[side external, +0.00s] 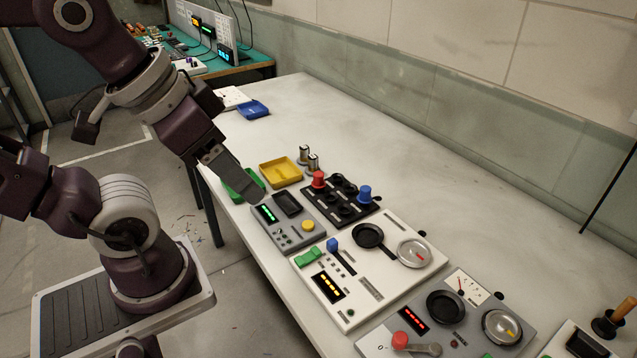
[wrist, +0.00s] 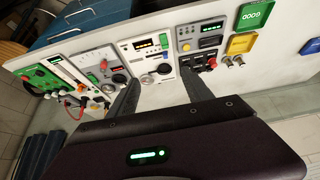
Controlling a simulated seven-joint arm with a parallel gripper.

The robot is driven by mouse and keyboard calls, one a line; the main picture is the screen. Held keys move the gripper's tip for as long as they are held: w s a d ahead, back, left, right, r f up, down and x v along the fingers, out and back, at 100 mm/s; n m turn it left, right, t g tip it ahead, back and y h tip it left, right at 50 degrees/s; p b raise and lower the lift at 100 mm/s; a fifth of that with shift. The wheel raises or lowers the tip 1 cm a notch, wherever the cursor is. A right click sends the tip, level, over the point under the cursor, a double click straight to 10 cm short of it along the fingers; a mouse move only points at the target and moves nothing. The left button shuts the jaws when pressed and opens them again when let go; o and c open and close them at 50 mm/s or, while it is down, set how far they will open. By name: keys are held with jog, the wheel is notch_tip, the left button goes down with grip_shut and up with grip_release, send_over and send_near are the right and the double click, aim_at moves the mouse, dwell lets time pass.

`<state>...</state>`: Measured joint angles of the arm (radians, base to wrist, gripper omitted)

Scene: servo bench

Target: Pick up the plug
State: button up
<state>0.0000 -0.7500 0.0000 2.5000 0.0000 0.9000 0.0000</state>
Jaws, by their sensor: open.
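A red plug-like piece (side external: 319,180) and a blue one (side external: 365,194) stand upright on a black socket block (side external: 325,207) in the side view; I cannot tell which piece is the plug. The block also shows small beyond my right finger in the wrist view (wrist: 196,61). My gripper (side external: 257,194) is above the near edge of the bench, left of the block and apart from both pieces. In the wrist view my gripper (wrist: 161,80) has its two fingers spread with nothing held between them.
A grey panel with a green display (side external: 287,236) lies below my gripper. A green tray (side external: 240,183), a yellow tray (side external: 280,172) and two metal-topped cylinders (side external: 308,158) stand near. White (side external: 310,258) and grey (side external: 430,332) panels lie to the right. The bench's far left is mostly clear.

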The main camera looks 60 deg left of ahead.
jog(key=m+g+y, duration=0.1)
jog(key=m+g, duration=0.4)
jog(key=m, duration=1.7)
send_over(319, 174)
jog(key=d, duration=0.1)
notch_tip(319, 174, down, 17)
jog(key=shift+m, duration=0.3)
jog(key=f, duration=0.4)
jog(key=a+f, duration=0.1)
jog(key=f, duration=0.1)
jog(key=shift+f, duration=0.1)
jog(key=shift+a+f, duration=0.1)
jog(key=shift+f, duration=0.3)
grip_shut()
